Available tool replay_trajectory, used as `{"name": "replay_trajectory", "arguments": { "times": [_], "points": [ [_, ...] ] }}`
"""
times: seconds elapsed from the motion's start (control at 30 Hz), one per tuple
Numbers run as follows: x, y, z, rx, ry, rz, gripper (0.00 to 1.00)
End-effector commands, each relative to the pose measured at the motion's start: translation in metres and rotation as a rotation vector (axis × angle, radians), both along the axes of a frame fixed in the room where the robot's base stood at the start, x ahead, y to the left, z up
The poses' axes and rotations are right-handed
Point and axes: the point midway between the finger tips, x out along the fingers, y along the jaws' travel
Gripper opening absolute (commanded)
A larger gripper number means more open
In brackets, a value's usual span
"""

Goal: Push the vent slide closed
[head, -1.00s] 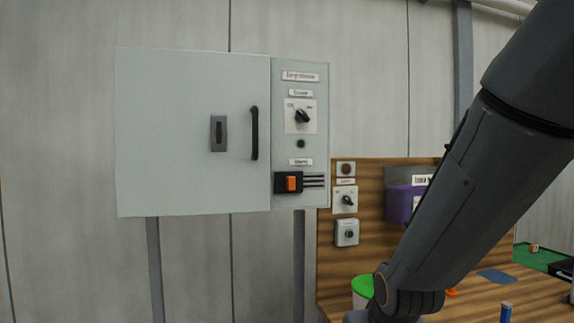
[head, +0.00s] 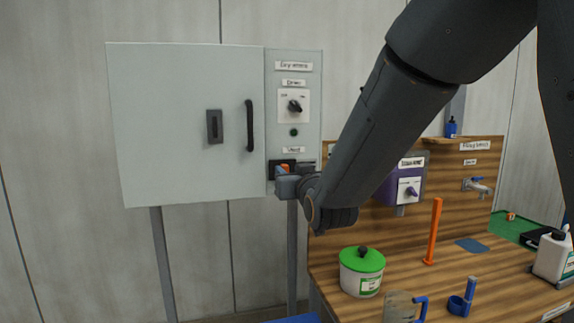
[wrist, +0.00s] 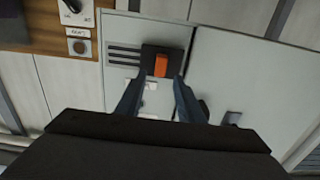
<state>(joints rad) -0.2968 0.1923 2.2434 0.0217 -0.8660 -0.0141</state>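The vent slide (head: 274,168) is a black plate with an orange tab (head: 284,167), low on the narrow panel of the grey cabinet. My gripper (head: 283,180) is just in front of it and covers its lower part in the head view. In the wrist view the slide (wrist: 150,55) and its orange tab (wrist: 161,65) lie straight ahead. Dark vent slots (wrist: 124,59) show uncovered beside the slide. My gripper's fingers (wrist: 161,80) are apart, one on each side below the tab, with nothing between them. Whether they touch the slide I cannot tell.
The cabinet door (head: 180,125) with its black handle (head: 250,125) is left of the panel. A rotary switch (head: 294,106) is above the slide. A wooden bench (head: 480,290) stands at right, with a green-lidded tub (head: 362,272) and an orange post (head: 434,230).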

Motion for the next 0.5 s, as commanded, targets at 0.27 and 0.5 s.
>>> {"name": "replay_trajectory", "arguments": {
  "times": [0.27,0.5],
  "points": [
    [0.029,0.008,0.001,0.000,0.001,0.000,0.34],
    [0.036,0.010,0.000,0.000,0.000,0.000,0.34]
  ]
}}
